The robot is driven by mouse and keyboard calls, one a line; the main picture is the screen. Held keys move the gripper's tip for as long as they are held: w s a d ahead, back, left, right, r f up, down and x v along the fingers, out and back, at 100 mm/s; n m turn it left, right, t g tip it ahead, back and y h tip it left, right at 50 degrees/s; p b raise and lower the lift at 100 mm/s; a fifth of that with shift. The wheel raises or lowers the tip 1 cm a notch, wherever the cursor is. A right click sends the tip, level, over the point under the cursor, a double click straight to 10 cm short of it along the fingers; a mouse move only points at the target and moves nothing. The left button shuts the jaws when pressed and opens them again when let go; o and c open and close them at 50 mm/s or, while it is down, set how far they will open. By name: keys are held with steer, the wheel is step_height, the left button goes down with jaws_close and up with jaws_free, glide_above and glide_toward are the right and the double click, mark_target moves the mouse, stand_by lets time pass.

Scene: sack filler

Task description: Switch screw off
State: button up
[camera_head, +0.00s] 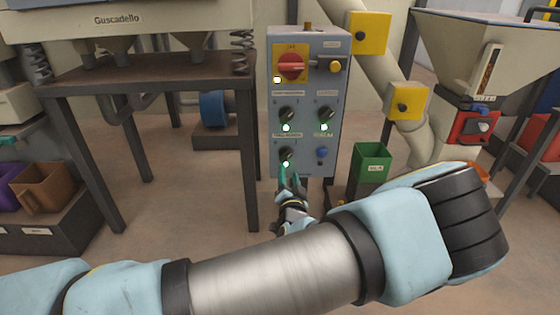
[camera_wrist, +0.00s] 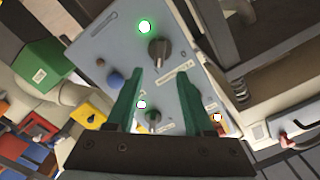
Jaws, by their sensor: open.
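A grey control box (camera_head: 308,100) carries several black rotary knobs with lit green lamps below them. The upper left knob (camera_head: 286,114), upper right knob (camera_head: 325,114) and lower left knob (camera_head: 286,154) show in the head view. Their labels are too small to read surely, so I cannot tell which is the screw's. My gripper (camera_head: 289,178) is at the box's lower left, just below the lower left knob. In the wrist view my gripper (camera_wrist: 160,80) is open and empty, its green fingers pointing at the panel. A black knob (camera_wrist: 158,50) with a green lamp is just beyond the fingertips.
A red main switch (camera_head: 291,67) on a yellow plate and a yellow button (camera_head: 336,67) are higher on the box. A blue button (camera_head: 322,153) is at lower right. A green bin (camera_head: 372,160) stands to the right. A dark table leg (camera_head: 252,160) is close on the left.

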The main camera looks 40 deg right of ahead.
mark_target(287, 158)
steer(key=x, duration=0.9)
steer(key=shift+b, duration=0.4)
jaws_close()
